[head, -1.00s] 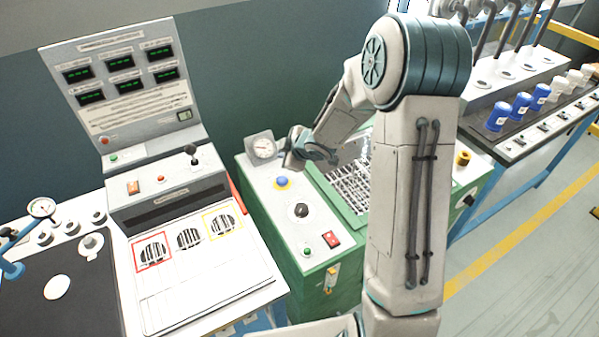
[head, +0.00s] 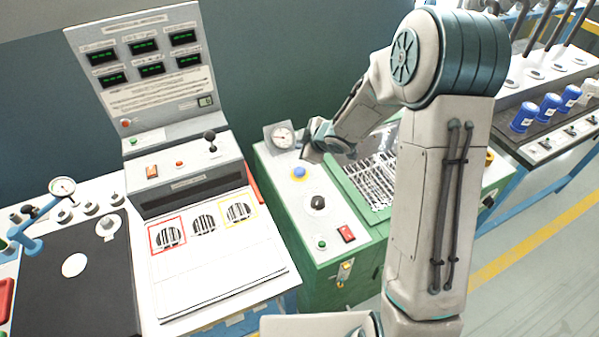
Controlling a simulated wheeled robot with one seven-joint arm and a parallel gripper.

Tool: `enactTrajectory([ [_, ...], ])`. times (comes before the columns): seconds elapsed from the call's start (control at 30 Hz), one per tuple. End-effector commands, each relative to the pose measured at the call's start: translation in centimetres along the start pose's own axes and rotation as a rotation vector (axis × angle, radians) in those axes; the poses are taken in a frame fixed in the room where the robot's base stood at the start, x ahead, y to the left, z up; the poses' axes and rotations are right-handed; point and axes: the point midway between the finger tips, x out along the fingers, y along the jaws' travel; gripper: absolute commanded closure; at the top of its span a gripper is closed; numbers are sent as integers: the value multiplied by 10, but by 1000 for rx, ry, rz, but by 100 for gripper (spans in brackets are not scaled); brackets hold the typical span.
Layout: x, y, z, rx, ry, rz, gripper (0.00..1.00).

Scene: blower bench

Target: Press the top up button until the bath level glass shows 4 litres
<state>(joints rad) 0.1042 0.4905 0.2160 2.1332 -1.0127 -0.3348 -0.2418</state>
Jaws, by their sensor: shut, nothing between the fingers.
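The green bench unit (head: 307,268) with a white top stands in the middle of the head view. Its top carries a blue button (head: 298,173), a black knob (head: 317,202), a small green button (head: 321,244) and a red switch (head: 346,233). Their labels are too small to read, so I cannot tell which is the top up button. My gripper (head: 308,155) is shut and empty, just above and behind the blue button; contact cannot be told. I cannot make out a bath level glass or its reading; a small yellowish fitting (head: 344,272) sits on the unit's front.
A round dial gauge (head: 283,137) stands close behind my gripper. A metal grating (head: 375,178) lies right of the buttons, partly behind my arm. A console with green displays (head: 145,68) stands left. Blue-capped containers (head: 524,117) stand on a bench at right.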

Motion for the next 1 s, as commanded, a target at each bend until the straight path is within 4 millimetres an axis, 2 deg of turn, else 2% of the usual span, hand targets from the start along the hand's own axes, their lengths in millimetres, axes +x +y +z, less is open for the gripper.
enactTrajectory([
  [0.03,7,-5,5,0,0,0,100],
  [0.5,47,-34,34,0,0,0,100],
  [1.0,52,-38,38,0,0,0,100],
])
